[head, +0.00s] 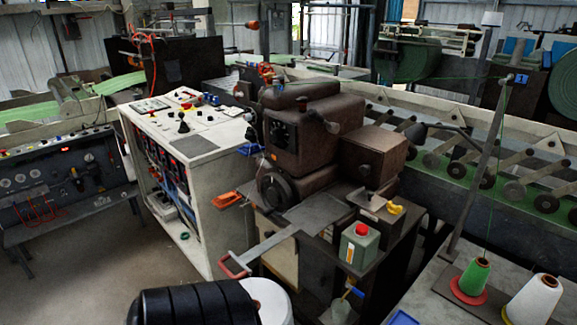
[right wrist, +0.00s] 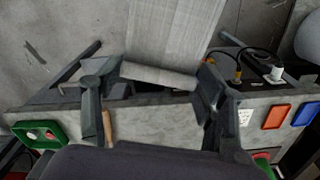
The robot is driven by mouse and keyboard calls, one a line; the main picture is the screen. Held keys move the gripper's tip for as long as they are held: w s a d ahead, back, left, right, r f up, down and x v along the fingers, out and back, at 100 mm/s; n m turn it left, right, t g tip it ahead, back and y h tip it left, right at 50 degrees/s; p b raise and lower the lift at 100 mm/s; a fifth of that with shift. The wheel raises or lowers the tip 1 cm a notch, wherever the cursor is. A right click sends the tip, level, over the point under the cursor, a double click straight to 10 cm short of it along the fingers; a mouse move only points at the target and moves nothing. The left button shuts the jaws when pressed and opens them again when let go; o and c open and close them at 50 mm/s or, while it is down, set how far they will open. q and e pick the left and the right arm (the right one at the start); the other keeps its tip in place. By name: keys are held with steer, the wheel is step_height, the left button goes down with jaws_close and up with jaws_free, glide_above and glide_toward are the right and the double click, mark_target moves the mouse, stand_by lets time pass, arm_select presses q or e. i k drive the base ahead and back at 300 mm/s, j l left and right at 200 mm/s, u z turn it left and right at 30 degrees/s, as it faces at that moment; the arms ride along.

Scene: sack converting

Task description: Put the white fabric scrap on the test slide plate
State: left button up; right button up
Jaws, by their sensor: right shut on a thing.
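In the right wrist view my right gripper (right wrist: 158,92) is shut on a pale, woven-looking piece, which I take for the white fabric scrap (right wrist: 174,32). Its near edge lies between the two fingers, and the rest extends away past the top of the picture. The scrap does not show in the head view. A flat grey plate (head: 315,212) lies at the front of the brown sewing machine (head: 300,135) in the head view. I cannot tell whether it is the test slide plate. Neither gripper shows in the head view.
A white control cabinet (head: 200,160) stands left of the machine. A green can (head: 359,246) with a red cap stands at its front right. Thread cones (head: 474,279) stand at lower right.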

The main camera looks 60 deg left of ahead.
mark_target(319, 212)
steer(key=k+j+u, duration=0.25)
steer(key=u, duration=0.25)
steer(key=k+j+u, duration=0.15)
steer(key=j+u, duration=0.3)
